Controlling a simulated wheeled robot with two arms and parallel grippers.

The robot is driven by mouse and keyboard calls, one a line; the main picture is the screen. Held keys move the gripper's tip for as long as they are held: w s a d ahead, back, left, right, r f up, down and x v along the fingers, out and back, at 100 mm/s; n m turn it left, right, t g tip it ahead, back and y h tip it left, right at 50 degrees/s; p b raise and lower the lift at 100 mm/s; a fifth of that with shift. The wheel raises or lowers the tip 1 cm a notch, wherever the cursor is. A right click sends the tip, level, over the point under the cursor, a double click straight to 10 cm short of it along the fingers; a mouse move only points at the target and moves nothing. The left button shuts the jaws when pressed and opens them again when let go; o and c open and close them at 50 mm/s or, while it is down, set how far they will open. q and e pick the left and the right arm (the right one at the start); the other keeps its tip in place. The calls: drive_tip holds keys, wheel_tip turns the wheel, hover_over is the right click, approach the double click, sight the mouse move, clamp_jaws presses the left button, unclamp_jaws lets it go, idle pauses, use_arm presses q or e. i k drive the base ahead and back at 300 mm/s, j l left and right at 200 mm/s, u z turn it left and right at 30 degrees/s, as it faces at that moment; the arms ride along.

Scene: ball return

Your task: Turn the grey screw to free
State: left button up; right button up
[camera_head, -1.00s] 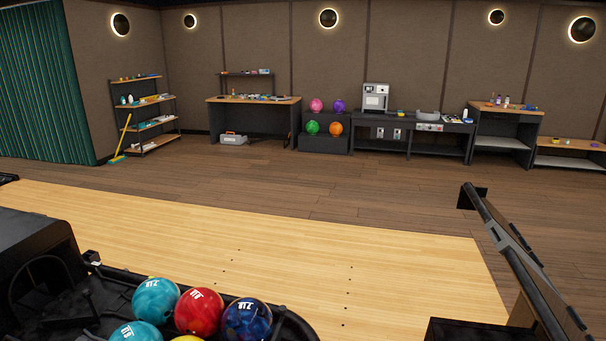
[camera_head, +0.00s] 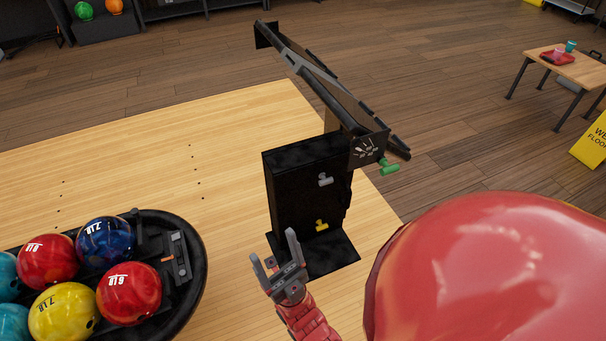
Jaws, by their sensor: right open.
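The grey screw (camera_head: 325,181) sits on the side face of the black upright box (camera_head: 293,195), above a yellow screw (camera_head: 321,226). A green screw (camera_head: 390,167) is higher up, at the end of the dark rail (camera_head: 330,95) on top. My right gripper (camera_head: 274,248) is open and empty, below and left of the grey screw, apart from it. It appears in front of the box's base plate. My left gripper is not in view.
A ball rack (camera_head: 190,290) with several bowling balls is at the lower left. My red arm part fills the lower right. A yellow wet floor sign (camera_head: 593,143) and a small table (camera_head: 570,68) stand at the right. Wood floor between is clear.

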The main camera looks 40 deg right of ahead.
sight(324, 181)
drive_tip(key=z, duration=1.2)
